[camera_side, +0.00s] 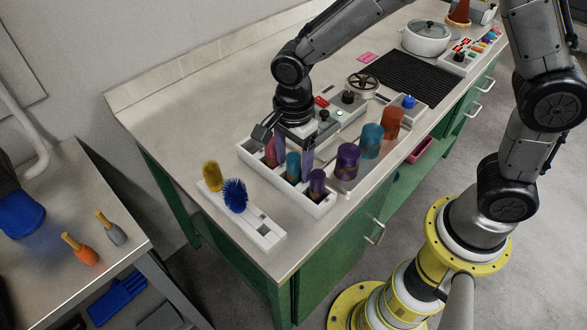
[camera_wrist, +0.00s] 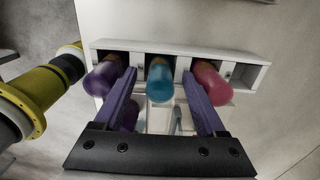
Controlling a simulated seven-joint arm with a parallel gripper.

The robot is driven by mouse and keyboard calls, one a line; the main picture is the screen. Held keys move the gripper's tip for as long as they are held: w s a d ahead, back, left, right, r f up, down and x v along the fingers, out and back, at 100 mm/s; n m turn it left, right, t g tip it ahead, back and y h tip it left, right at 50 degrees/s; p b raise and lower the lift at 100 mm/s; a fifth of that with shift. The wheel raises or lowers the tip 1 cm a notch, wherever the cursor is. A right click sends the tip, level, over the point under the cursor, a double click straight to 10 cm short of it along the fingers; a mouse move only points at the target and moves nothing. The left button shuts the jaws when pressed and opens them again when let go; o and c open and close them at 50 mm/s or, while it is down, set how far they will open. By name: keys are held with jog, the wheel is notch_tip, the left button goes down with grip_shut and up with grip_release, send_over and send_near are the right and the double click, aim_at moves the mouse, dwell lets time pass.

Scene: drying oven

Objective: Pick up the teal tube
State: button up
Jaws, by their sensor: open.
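The teal tube (camera_side: 293,168) stands in the white rack (camera_side: 252,157) between a pink tube (camera_side: 270,154) and a purple tube (camera_side: 317,184). In the wrist view the teal tube (camera_wrist: 159,84) is in the middle, with the purple tube (camera_wrist: 101,77) left and the pink tube (camera_wrist: 209,84) right. My gripper (camera_side: 295,154) is open above the rack, its purple fingers on either side of the teal tube. In the wrist view my gripper (camera_wrist: 160,78) has one finger toward each neighbouring tube; I cannot tell whether they touch. The fingers partly hide those neighbours.
Larger purple (camera_side: 347,161), teal (camera_side: 371,141) and orange (camera_side: 392,123) cylinders stand close to the right of the rack. A white block with a yellow brush (camera_side: 212,176) and a blue brush (camera_side: 235,195) lies in front. The left of the bench is clear.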

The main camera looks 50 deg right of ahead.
grip_shut()
dwell(0.3)
notch_tip(320, 180, up, 10)
jog(key=shift+f, duration=0.1)
jog(key=w+d+r+m, duration=0.4)
jog(key=w+d+r, duration=0.2)
jog(key=w+d, duration=0.1)
jog(key=shift+w+d+f+m, duration=0.4)
jog(key=shift+w+d, duration=0.1)
jog(key=shift+d, duration=0.75)
jog(key=shift+w+d+f+m, duration=0.25)
jog(key=shift+w+d+f, duration=0.25)
jog(key=shift+d, duration=0.75)
jog(key=shift+w+d+f+m, duration=0.35)
jog(key=shift+w+d, duration=0.15)
jog(key=shift+d, duration=0.75)
